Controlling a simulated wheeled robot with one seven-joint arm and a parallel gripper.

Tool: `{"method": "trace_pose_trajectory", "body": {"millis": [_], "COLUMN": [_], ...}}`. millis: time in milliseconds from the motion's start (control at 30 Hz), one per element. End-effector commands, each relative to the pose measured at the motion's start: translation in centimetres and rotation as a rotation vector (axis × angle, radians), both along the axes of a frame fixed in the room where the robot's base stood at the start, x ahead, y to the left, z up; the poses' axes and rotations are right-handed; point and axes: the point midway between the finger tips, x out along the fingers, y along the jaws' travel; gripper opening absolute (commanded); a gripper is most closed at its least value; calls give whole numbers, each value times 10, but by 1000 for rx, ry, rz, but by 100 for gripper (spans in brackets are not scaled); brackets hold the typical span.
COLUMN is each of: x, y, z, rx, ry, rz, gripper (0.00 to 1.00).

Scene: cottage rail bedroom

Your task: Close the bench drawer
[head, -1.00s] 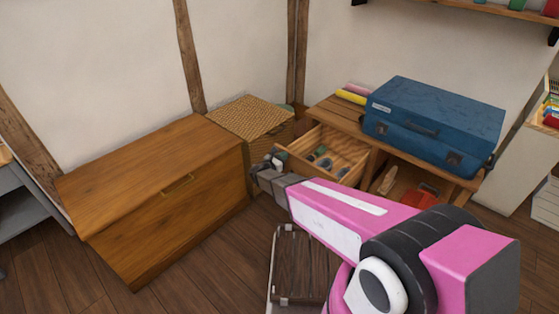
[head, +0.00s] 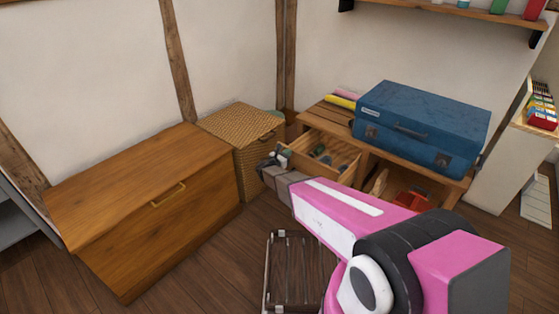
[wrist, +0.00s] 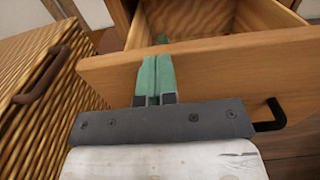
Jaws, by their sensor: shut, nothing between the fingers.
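The bench drawer (head: 345,173) stands pulled out from the wooden bench (head: 318,115), with several small items inside. In the wrist view its wooden front (wrist: 225,62) crosses the picture, with a dark handle (wrist: 272,118) at the right. My gripper (head: 268,163) is at the left end of the drawer front in the head view. In the wrist view its green fingers (wrist: 156,75) are closed together, empty, and overlap the front and its top edge. I cannot tell whether they touch it. My gripper hides part of the drawer front in the head view.
A wicker basket (head: 240,125) stands close left of the drawer, and a large wooden chest (head: 140,185) is further left. A blue suitcase (head: 425,125) lies on the bench. A slatted rack (head: 292,270) stands on the floor near my arm.

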Motion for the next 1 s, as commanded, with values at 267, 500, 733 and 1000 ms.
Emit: {"method": "trace_pose_trajectory", "body": {"millis": [267,500,733,1000], "x": [66,112,141,156], "y": [-49,-85,-109,-120], "z": [-1,-1,-1,0], "rx": [1,0,-1,0], "ry": [-1,-1,-1,0], "rz": [-3,-2,-1,1], "gripper": [0,0,0,0]}}
